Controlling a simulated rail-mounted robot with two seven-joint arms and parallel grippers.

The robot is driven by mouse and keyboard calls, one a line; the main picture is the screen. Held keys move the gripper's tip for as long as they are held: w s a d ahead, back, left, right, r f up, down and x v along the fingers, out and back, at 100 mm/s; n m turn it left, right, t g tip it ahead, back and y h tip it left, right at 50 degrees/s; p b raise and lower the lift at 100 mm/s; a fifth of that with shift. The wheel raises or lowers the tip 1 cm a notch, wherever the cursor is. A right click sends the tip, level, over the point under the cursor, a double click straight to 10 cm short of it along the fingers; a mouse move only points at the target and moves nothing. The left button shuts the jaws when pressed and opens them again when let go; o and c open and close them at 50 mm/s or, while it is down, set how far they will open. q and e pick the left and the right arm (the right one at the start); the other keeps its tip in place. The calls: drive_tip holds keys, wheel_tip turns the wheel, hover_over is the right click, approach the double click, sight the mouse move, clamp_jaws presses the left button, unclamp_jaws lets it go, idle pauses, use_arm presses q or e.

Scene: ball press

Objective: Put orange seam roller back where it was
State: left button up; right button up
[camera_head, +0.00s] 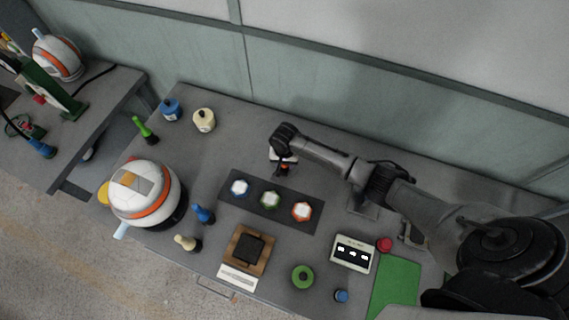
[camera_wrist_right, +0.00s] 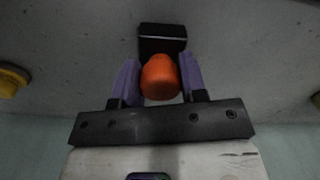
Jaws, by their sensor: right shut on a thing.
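My right gripper (camera_head: 282,166) is above the table, behind the dark mat with three patterned pieces. In the right wrist view my right gripper (camera_wrist_right: 160,82) has its purple fingers shut on the orange seam roller (camera_wrist_right: 160,77). The roller's orange handle is between the fingers, with a black block-like end (camera_wrist_right: 162,40) beyond it. In the head view only a small orange bit of the roller (camera_head: 284,166) shows under the gripper. Whether it touches the table is unclear. My left gripper is not in view.
Similar tools stand on the table: green (camera_head: 143,129), blue (camera_head: 203,214) and cream (camera_head: 187,243). A blue jar (camera_head: 171,110) and a cream jar (camera_head: 204,120) stand at the back. A large panelled ball (camera_head: 145,192) is at left. The dark mat (camera_head: 255,207) lies in front of my gripper.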

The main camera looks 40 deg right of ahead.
drive_tip(key=shift+f, duration=0.45)
drive_tip(key=shift+f, duration=0.1)
drive_tip(key=o, duration=1)
drive_tip(key=shift+c, duration=0.2)
drive_tip(key=shift+r, duration=0.35)
wheel_tip(320, 180, up, 11)
drive_tip(key=shift+p, duration=0.9)
drive_tip(key=shift+r, duration=0.25)
